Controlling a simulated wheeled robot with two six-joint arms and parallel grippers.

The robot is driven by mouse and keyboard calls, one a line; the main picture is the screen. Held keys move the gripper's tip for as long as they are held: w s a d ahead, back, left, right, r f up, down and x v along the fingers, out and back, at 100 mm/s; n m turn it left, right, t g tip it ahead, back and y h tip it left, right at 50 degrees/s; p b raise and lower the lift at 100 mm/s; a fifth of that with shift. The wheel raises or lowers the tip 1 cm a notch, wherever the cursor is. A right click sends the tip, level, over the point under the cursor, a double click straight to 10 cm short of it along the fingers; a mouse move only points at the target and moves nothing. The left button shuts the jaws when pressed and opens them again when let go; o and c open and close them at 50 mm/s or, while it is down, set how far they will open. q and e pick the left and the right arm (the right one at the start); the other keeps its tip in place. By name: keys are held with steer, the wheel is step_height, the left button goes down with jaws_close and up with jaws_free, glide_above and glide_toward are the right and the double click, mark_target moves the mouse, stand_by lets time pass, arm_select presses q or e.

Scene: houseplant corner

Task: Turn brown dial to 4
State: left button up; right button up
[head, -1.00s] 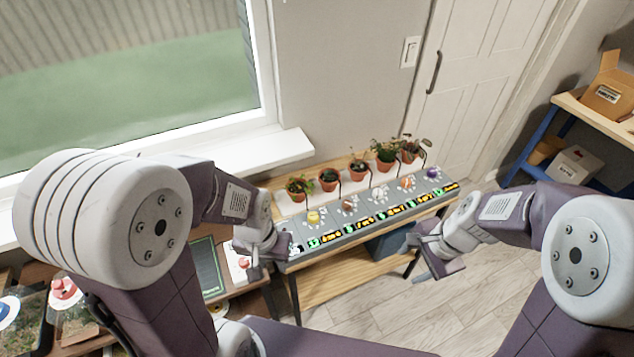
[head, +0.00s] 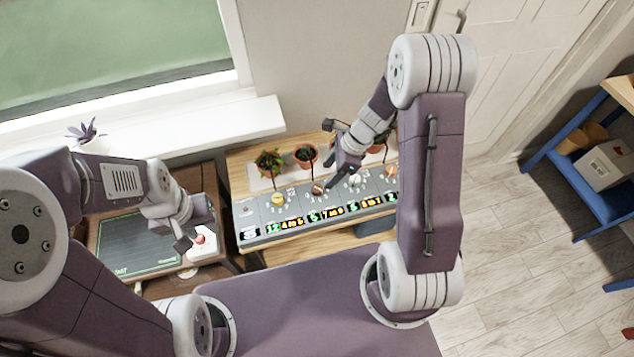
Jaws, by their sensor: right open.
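My right gripper (head: 333,178) is open, just above and to the right of the brown dial. I cannot tell whether it touches the dial.
A yellow dial (head: 278,199) is left of the brown one and a white dial (head: 355,181) is right of it. Potted plants, such as the leftmost pot (head: 269,164), stand behind the panel. My right arm hides the panel's right end.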

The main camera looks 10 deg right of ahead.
mark_target(317, 188)
steer(key=b+x, duration=0.2)
steer(key=x, duration=0.6)
steer(key=shift+a+f, duration=0.1)
steer(key=shift+f, duration=0.15)
